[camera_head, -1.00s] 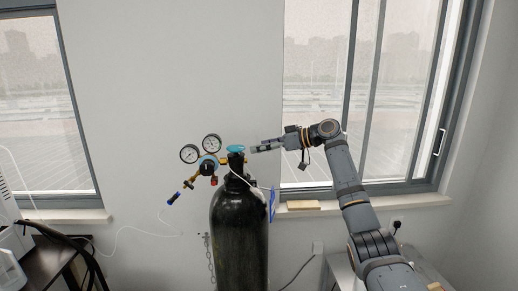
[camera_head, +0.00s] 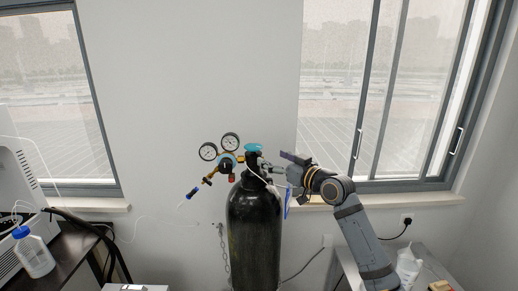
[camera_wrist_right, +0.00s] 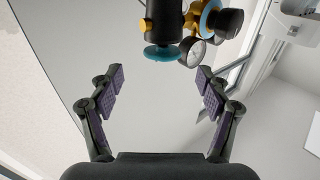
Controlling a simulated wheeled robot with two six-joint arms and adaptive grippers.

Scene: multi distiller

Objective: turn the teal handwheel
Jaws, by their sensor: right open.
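The teal handwheel (camera_head: 253,147) sits on top of the valve of a black gas cylinder (camera_head: 254,235), which stands upright. In the right wrist view the teal handwheel (camera_wrist_right: 162,53) shows near the top, sideways between my fingertips but beyond them. My right gripper (camera_head: 268,170) is just right of the valve, a little below the handwheel's level in the head view. In the right wrist view my right gripper (camera_wrist_right: 160,77) has its two fingers spread, with nothing between the pads. My left gripper is not in view.
Two pressure gauges (camera_head: 219,147) and a regulator (camera_head: 227,165) stick out left of the valve. A white cord crosses the cylinder's neck. A dark table (camera_head: 75,250) with a white bottle (camera_head: 34,254) stands at the left. Open space lies above the handwheel.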

